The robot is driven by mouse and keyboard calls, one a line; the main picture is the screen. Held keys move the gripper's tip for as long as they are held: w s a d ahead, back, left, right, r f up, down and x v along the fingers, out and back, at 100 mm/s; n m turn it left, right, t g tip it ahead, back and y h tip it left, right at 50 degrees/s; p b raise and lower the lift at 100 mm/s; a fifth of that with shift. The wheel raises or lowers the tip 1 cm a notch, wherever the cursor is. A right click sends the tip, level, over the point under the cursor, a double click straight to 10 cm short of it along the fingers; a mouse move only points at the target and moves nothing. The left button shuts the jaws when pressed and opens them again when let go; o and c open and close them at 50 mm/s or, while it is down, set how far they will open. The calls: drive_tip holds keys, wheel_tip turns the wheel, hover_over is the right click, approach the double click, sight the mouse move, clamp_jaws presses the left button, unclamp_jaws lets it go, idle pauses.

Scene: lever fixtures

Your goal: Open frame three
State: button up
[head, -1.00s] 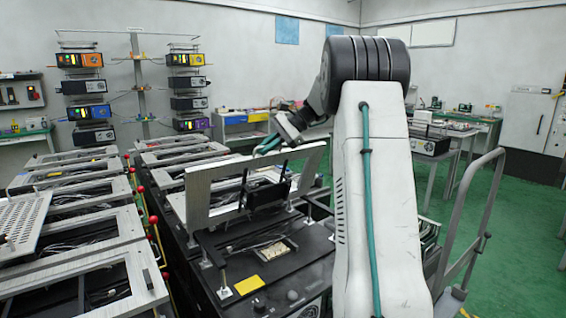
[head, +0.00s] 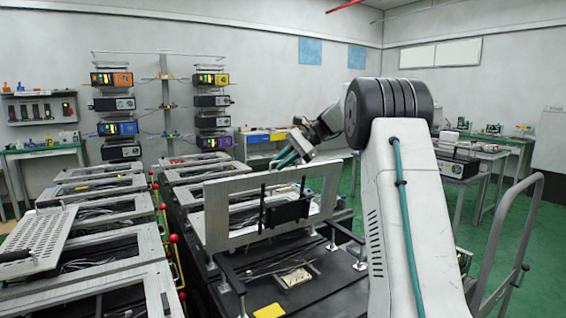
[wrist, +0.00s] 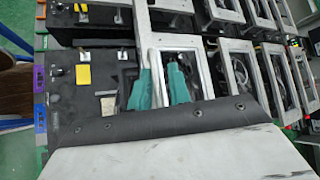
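A pale metal frame (head: 216,218) stands raised and nearly upright at the near end of the right-hand row in the head view. A black handle or bracket (head: 288,211) sits across its opening. I see no readable number on it, so I cannot tell if it is frame three. My gripper (head: 287,158) is at the frame's top edge, right of its middle, with teal fingers pointing down-left. Whether a finger touches the frame is unclear.
A black bench top with a yellow label (head: 269,311) lies below the raised frame. More frames lie flat behind it and in the left row (head: 112,247); a perforated panel (head: 40,240) is tilted up there. Red-knobbed levers (head: 173,238) line the aisle. A trolley rail (head: 520,225) stands at right.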

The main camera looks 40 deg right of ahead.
drive_tip(key=shift+o, duration=0.2)
drive_tip(key=shift+f, duration=0.1)
drive_tip(key=v, duration=0.8)
drive_tip(key=shift+a, duration=0.15)
drive_tip(key=s+a+n+g+h, duration=0.2)
drive_tip(key=s+a+n, duration=0.2)
drive_tip(key=s+a, duration=0.6)
drive_tip(key=s+a+n+g+h, duration=0.25)
drive_tip(key=s+a, duration=0.35)
drive_tip(key=a, duration=0.8)
drive_tip(key=s+a+f+n+h, duration=0.2)
drive_tip(key=s+f+n, duration=0.3)
drive_tip(key=s, duration=0.7)
drive_tip(key=s+a+f+n+h, duration=0.2)
drive_tip(key=s+a+f+n, duration=0.3)
drive_tip(key=s+f, duration=0.4)
drive_tip(key=s, duration=0.3)
drive_tip(key=shift+s+f+t, duration=0.35)
